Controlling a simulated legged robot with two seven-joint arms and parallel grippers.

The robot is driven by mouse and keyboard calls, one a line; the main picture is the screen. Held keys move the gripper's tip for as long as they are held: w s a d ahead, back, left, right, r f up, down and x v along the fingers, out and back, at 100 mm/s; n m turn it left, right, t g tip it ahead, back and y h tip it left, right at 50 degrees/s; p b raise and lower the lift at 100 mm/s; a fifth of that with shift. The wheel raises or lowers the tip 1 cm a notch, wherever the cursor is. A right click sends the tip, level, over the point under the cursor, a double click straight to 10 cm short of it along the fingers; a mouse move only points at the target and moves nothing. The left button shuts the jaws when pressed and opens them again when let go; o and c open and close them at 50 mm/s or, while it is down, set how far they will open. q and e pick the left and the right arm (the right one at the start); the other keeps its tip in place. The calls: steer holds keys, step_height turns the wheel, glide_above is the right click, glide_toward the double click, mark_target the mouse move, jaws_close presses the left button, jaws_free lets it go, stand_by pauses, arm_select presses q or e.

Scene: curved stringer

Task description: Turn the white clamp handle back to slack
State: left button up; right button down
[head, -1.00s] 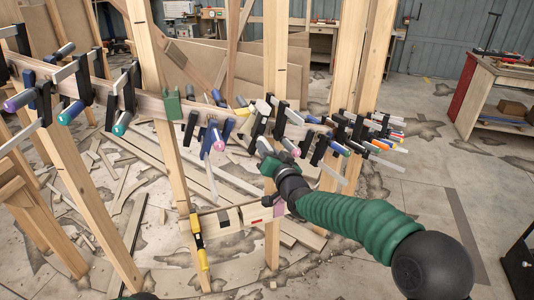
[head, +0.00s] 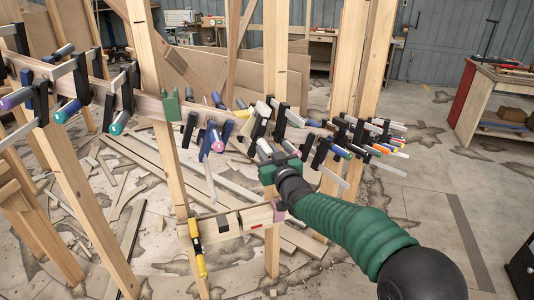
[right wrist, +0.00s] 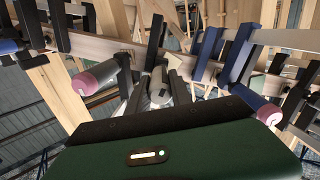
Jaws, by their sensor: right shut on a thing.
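My right gripper (head: 272,157) reaches in from the lower right to the row of clamps on the curved stringer. In the right wrist view its black fingers (right wrist: 155,88) are shut on the white clamp handle (right wrist: 160,90), with its rounded end toward the camera. In the head view the handle's pale end (head: 263,146) shows at the gripper's tip; the rest is partly hidden by the gripper and nearby clamps. The curved wooden stringer (head: 150,106) runs across behind. My left gripper is not in view.
Other clamps crowd both sides, with pink-ended handles (right wrist: 94,78) close to the fingers in the right wrist view. Upright wooden posts (head: 276,60) stand near the arm. Loose boards lie on the floor, and a workbench (head: 490,100) stands at the right.

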steer(key=shift+f, duration=0.2)
steer(key=c, duration=1.1)
jaws_free()
steer(key=shift+w, duration=0.1)
steer(key=shift+c, duration=0.2)
steer(key=shift+r, duration=0.1)
steer(key=shift+s, duration=0.25)
steer(key=v, duration=1.6)
steer(key=shift+s, duration=0.2)
